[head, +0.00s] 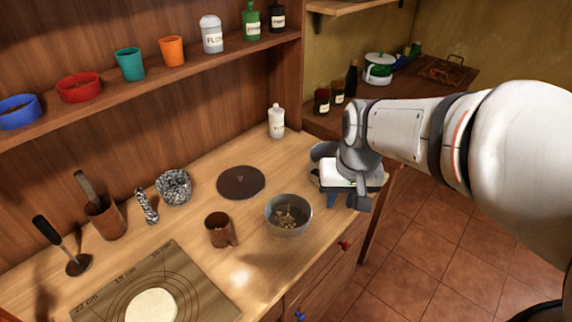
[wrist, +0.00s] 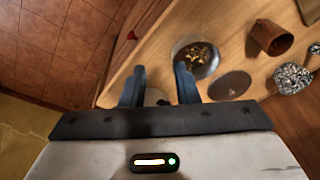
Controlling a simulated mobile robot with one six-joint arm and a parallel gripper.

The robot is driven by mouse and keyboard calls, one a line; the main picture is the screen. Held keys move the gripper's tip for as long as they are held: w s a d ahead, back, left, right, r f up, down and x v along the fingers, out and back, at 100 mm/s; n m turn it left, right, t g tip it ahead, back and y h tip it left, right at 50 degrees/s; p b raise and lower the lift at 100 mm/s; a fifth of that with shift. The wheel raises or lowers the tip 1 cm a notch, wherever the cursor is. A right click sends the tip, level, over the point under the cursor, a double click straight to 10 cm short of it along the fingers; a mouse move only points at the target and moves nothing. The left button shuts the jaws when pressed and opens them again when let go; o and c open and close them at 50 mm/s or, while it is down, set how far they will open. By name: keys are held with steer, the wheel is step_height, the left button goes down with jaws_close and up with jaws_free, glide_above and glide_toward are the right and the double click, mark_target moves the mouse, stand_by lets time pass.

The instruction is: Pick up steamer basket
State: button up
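I cannot identify the steamer basket for certain. The closest match is a round grey metal bowl (head: 270,222) with brown bits inside, on the wooden counter near its front edge. It also shows in the wrist view (wrist: 212,68), just beyond the right finger. My gripper (head: 346,201) is right of the bowl, near the counter's right front corner. In the wrist view its two blue fingers are apart, so my gripper (wrist: 159,72) is open. A small pale shape (wrist: 154,97) shows low between the fingers; I cannot tell what it is. No held object is visible.
A brown mug (head: 218,231) and a dark round disc (head: 241,182) are near the bowl. A white bottle (head: 276,122) stands at the back. A marked mat (head: 205,278) with pale dough lies front left. The tiled floor (head: 440,240) right of the counter is clear.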

mark_target(288, 216)
steer(key=w+a+f+g, duration=0.2)
steer(key=w+a+f, duration=0.1)
steer(key=w+f, duration=1.1)
steer(key=shift+m+y, duration=0.4)
steer(key=f, duration=0.5)
steer(key=a+f+p, duration=0.1)
steer(key=f, duration=0.1)
steer(key=shift+f, duration=0.25)
jaws_close()
